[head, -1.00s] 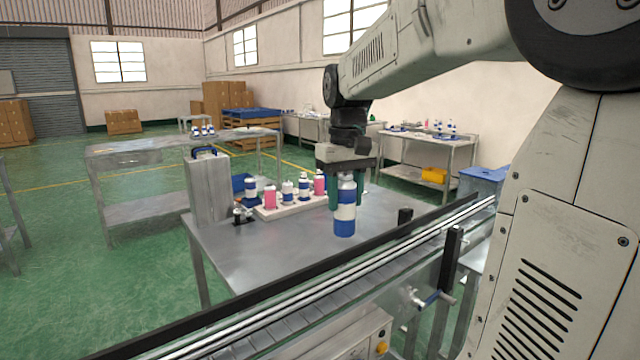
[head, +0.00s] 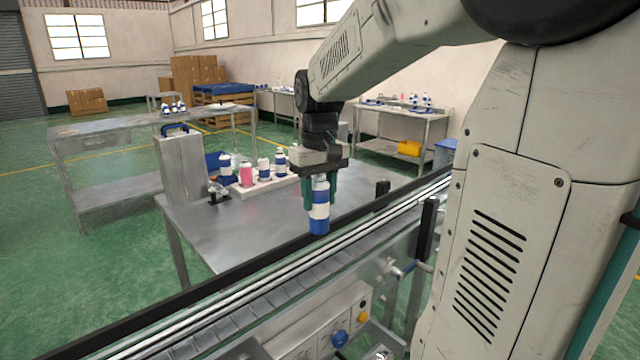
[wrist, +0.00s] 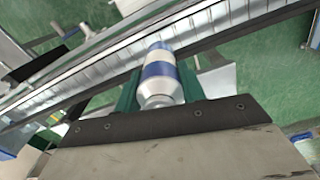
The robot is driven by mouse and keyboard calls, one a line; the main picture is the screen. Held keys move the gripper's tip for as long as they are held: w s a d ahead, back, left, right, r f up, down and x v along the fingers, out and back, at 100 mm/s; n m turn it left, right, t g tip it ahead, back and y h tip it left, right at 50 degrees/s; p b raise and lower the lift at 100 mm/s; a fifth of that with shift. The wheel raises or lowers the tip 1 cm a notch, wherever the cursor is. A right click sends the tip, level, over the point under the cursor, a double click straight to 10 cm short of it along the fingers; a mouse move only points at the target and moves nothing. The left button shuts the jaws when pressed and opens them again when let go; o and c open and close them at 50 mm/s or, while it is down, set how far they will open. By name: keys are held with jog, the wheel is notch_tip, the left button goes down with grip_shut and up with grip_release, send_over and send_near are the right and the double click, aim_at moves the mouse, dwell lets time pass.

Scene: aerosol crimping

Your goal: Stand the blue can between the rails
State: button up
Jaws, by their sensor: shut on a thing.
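The blue can (head: 319,208), with blue and white bands, hangs upright in my gripper (head: 320,190) above the near side of the steel table. My gripper is shut on its upper part. In the wrist view the can (wrist: 158,75) sits between the two green fingers (wrist: 158,88), its far end in front of the conveyor. The rails (head: 262,268) run along both sides of the slatted conveyor belt (head: 225,309), nearer than the can. In the head view the can's base overlaps the black far rail; the exact gap cannot be told.
A white tray (head: 262,185) with several blue-white and pink cans stands at the back of the table (head: 235,220). A grey machine box (head: 180,167) stands at its left. A black post (head: 428,228) rises by the conveyor at right. The belt's visible stretch is empty.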

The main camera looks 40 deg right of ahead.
aim_at(320, 231)
jog(key=shift+f, duration=3.95)
jog(key=shift+s+f, duration=0.15)
jog(key=shift+f, duration=0.4)
jog(key=o, duration=1)
jog(key=shift+o, duration=0.2)
notch_tip(320, 231, up, 8)
jog(key=shift+f, duration=0.1)
